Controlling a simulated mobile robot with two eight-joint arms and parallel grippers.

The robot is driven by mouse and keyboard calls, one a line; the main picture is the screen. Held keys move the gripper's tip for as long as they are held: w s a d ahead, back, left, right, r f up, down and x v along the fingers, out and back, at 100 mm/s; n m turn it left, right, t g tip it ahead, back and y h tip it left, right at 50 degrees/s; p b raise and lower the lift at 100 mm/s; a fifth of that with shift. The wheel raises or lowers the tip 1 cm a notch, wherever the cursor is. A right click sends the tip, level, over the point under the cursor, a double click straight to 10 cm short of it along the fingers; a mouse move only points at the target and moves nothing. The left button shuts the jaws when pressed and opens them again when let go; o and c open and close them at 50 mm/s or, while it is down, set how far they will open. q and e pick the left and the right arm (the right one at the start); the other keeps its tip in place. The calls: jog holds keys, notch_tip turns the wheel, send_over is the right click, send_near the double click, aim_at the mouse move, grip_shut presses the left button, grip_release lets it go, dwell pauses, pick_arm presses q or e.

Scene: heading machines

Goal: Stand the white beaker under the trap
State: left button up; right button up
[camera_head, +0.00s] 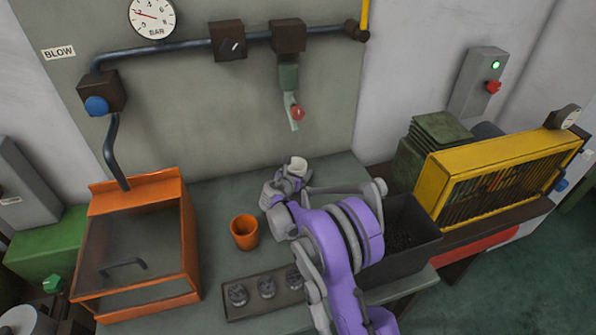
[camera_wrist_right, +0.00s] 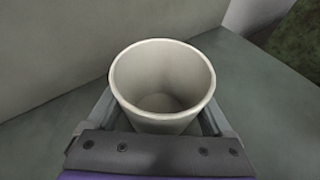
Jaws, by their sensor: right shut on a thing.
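The white beaker (camera_head: 298,164) is upright at the back of the green bench, below the trap (camera_head: 289,75) on the wall pipe. In the right wrist view the beaker (camera_wrist_right: 162,80) is empty, its open mouth facing the camera. My right gripper (camera_head: 290,178) is shut on it, one finger on each side. The trap's pale drain tube with a red knob (camera_head: 298,113) hangs above the beaker. I cannot tell whether the beaker's base touches the bench or whether it is exactly under the tube. My left gripper is not in view.
An orange cup (camera_head: 244,232) stands left of my right arm. A tray (camera_head: 237,308) with several round metal parts lies in front. An orange cabinet (camera_head: 187,240) stands at left, a dark bin (camera_head: 415,245) and yellow rack (camera_head: 436,185) at right.

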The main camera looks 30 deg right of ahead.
jog(key=shift+f, duration=0.15)
jog(key=o, duration=1.1)
jog(key=shift+r, duration=0.25)
jog(key=b+v, duration=0.1)
jog(key=v, duration=1.1)
